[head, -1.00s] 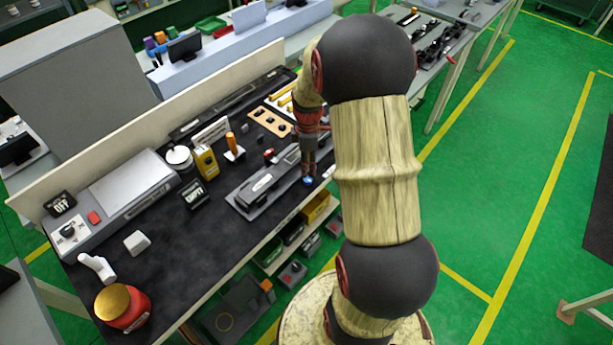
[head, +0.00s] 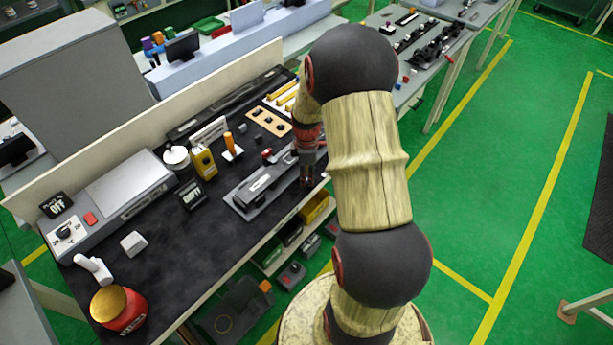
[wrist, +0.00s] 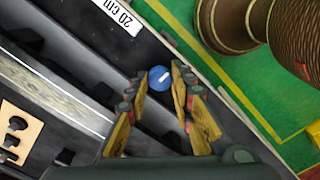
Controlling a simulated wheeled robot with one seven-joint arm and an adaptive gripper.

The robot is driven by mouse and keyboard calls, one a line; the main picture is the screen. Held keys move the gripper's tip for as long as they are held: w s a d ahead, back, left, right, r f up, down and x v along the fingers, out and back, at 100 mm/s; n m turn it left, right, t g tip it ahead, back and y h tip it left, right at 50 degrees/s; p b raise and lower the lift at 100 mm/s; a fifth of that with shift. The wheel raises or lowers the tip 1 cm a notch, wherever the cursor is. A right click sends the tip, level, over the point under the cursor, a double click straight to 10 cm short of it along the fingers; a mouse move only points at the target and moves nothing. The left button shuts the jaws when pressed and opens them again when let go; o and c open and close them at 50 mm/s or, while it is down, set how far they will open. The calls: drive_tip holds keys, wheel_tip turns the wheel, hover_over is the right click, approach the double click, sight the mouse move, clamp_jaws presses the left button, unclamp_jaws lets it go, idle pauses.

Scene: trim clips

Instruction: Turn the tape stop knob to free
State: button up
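The tape stop knob appears to be the round blue knob (wrist: 159,78) with a white line on its top, in the wrist view. It sits at the edge of a long dark fixture (head: 262,190) on the bench. My gripper (wrist: 159,82) is open above it, with one yellowish finger on each side of the knob and small gaps showing. I cannot tell how high the fingertips are above it. In the head view my gripper (head: 307,182) is at the right end of the fixture, and the knob is hidden there.
A white "20 cm" label (wrist: 116,14) is on the fixture. The front middle of the bench is clear.

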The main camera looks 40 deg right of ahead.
clamp_jaws()
drive_tip(key=m+p, duration=0.1)
drive_tip(key=m, duration=0.2)
drive_tip(key=shift+m, duration=0.4)
drive_tip(key=m+p, duration=0.1)
drive_tip(key=m, duration=0.2)
drive_tip(key=shift+m, duration=0.3)
drive_tip(key=m+p, duration=0.1)
drive_tip(key=m, duration=0.5)
drive_tip(key=shift+m+p, duration=0.3)
drive_tip(key=shift+o, duration=1.6)
unclamp_jaws()
